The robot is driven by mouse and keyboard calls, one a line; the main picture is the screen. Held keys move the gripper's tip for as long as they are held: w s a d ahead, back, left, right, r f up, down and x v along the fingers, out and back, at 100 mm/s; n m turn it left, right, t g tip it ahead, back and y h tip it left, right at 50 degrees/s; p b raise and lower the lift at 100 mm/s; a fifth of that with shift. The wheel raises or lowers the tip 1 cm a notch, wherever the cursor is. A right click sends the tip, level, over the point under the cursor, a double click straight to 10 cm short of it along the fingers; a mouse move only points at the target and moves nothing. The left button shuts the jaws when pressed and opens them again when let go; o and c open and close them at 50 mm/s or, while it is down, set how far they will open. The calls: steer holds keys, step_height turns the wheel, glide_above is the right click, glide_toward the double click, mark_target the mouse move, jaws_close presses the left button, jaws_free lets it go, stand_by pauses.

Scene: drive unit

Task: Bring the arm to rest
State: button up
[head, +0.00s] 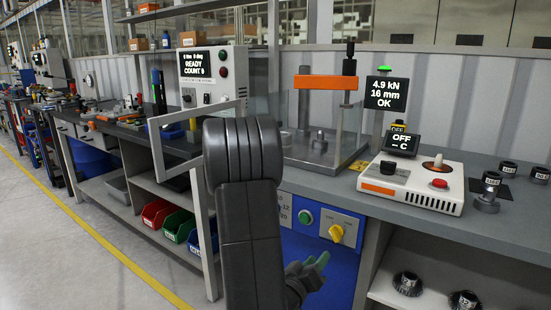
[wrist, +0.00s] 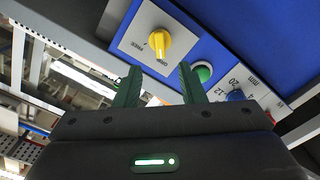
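My arm rises in the middle of the head view in front of the bench, with a dark link in the foreground. My gripper (head: 318,265) shows low behind that link, partly hidden by it, near the blue panel (head: 325,272) under the bench. In the wrist view my gripper (wrist: 157,82) has its two green fingers spread apart with nothing between them. The yellow knob (wrist: 159,41) and green button (wrist: 202,72) on the blue panel lie beyond the fingertips. I see no contact with them.
The bench holds a press with a clear guard (head: 325,145), a white heater unit (head: 410,183) reading OFF, and several small dark parts at right. A READY COUNT box (head: 212,75) stands at left. Coloured bins (head: 178,224) sit on a lower shelf. Floor at left is clear.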

mark_target(333, 238)
steer(key=x, duration=1.1)
steer(key=shift+w+d, duration=0.1)
steer(key=shift+d, duration=0.1)
steer(key=shift+a+f+m+b, duration=0.1)
steer(key=shift+m+b, duration=0.3)
steer(key=shift+b, duration=0.1)
steer(key=m+b, duration=0.1)
steer(key=m, duration=0.3)
steer(key=shift+a, duration=0.1)
steer(key=m+b, duration=0.1)
steer(key=m, duration=0.4)
steer(key=shift+w+a, duration=0.1)
